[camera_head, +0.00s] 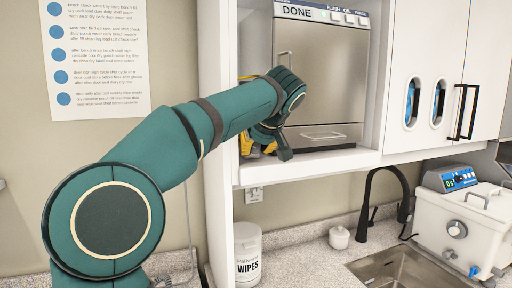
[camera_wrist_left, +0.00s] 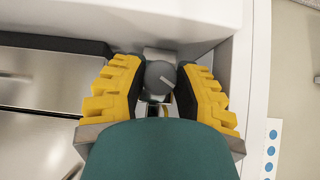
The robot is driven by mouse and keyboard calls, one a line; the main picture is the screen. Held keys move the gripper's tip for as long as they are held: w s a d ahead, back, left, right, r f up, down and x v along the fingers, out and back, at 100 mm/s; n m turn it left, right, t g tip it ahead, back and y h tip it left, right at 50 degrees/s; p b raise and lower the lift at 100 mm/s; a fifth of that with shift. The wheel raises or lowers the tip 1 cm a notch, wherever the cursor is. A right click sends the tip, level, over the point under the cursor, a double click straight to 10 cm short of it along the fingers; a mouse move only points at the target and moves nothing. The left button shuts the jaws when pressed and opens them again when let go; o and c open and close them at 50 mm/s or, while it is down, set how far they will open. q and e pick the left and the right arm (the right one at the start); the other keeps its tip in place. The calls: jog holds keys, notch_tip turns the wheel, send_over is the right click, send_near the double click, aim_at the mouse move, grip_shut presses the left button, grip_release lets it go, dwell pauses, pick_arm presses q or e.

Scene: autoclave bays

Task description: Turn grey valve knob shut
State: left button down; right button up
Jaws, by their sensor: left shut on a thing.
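The grey valve knob (camera_wrist_left: 159,76) shows in the left wrist view, round, with a pale line on its face running toward the right. My left gripper (camera_wrist_left: 160,88) has its yellow fingers with dark pads on both sides of the knob and is shut on it. In the head view my left gripper (camera_head: 259,146) is at the lower left of the autoclave (camera_head: 322,88), mostly behind my teal wrist. The knob is hidden there. My right gripper is not in view.
The autoclave stands on a white shelf (camera_head: 310,166), close to the cabinet's left side wall. Below are a wipes canister (camera_head: 248,262), a black faucet (camera_head: 368,197), a sink (camera_head: 405,268) and a white bench unit (camera_head: 460,225). A printed sheet (camera_head: 95,58) hangs on the left wall.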

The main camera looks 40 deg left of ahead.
pick_arm(q)
jog(key=g+p, duration=0.1)
jog(key=p, duration=0.1)
jog(key=m+g+y+p, duration=0.1)
jog(key=p, duration=0.1)
jog(key=shift+w+d+r+m+p, duration=0.1)
jog(key=shift+w+d+m+p, duration=0.05)
jog(key=shift+m+p, duration=0.2)
jog(key=shift+m+g+y+p, duration=0.35)
jog(key=shift+g+y+p, duration=0.25)
jog(key=shift+g, duration=0.2)
jog(key=shift+f, duration=0.2)
jog(key=c, duration=0.9)
grip_release()
jog(key=v, duration=1.2)
jog(key=shift+o, duration=0.2)
